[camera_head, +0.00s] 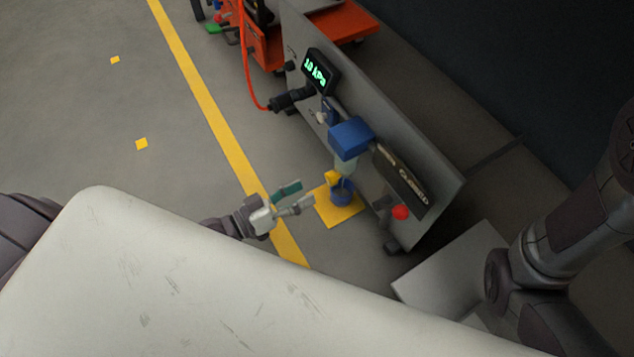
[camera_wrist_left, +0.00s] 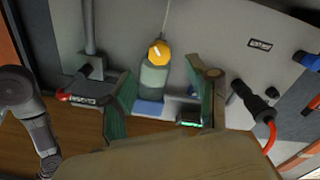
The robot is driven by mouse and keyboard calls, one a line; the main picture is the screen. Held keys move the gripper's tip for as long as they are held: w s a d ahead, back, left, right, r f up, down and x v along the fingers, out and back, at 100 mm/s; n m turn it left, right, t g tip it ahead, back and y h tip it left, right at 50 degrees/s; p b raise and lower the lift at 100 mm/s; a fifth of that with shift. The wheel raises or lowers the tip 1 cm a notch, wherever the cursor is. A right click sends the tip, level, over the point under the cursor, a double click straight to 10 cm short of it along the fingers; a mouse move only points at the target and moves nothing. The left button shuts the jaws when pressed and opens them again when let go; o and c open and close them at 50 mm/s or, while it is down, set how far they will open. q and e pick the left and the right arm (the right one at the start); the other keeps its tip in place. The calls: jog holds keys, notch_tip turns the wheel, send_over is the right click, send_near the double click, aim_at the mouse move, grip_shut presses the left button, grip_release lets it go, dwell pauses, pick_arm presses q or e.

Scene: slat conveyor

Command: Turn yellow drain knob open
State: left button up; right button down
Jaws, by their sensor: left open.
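The yellow drain knob (camera_head: 332,178) is small and sits low on a pale cylindrical bowl under a blue block (camera_head: 350,138) on the grey panel. In the left wrist view the knob (camera_wrist_left: 160,52) is round, with a pale mark on its face, at the end of the grey-green bowl (camera_wrist_left: 154,80). My left gripper (camera_head: 306,195) is open and empty, just left of the knob and apart from it. In the left wrist view its two green-padded fingers (camera_wrist_left: 166,88) appear either side of the bowl, with the knob between and beyond them. My right gripper is not in view.
The grey panel (camera_head: 425,160) carries a lit display (camera_head: 319,70), a black connector (camera_head: 290,98) with an orange hose, and a red knob (camera_head: 400,212). A yellow floor patch (camera_head: 350,214) holds a blue cup (camera_head: 342,195). A pale surface (camera_head: 200,275) fills the foreground.

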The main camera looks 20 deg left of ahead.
pick_arm(q)
jog(key=v, duration=0.5)
jog(key=shift+s+a, duration=0.2)
